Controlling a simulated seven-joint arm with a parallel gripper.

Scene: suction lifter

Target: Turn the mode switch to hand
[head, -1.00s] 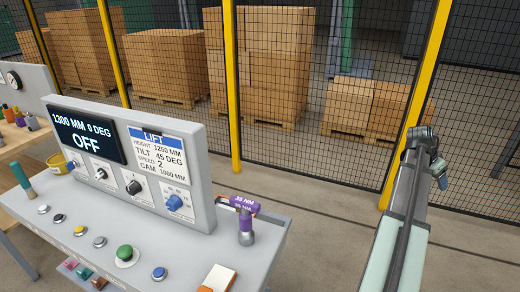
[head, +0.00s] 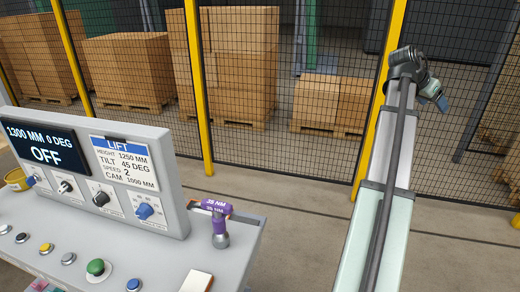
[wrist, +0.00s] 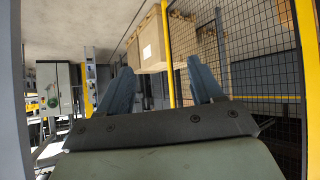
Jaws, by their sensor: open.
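The grey control panel (head: 165,150) stands at the left in the head view. Its front carries a row of knobs: a blue knob (head: 31,180), a switch with a pale lever (head: 66,187), a black knob (head: 101,198) and another blue knob (head: 145,211). Their small labels are too small to read, so I cannot tell which is the mode switch. The display reads OFF. My gripper (head: 440,99) is far to the right of the panel, raised, in front of the fence. The wrist view shows its two blue-grey fingers (wrist: 158,72) apart with nothing between them.
The console top carries several push buttons, including a green one (head: 96,268), and a purple-collared tool marked 35 NM (head: 219,225) at its right edge. A mesh fence with yellow posts (head: 199,85) runs behind, with stacked cartons (head: 245,80) beyond. Floor between console and arm is clear.

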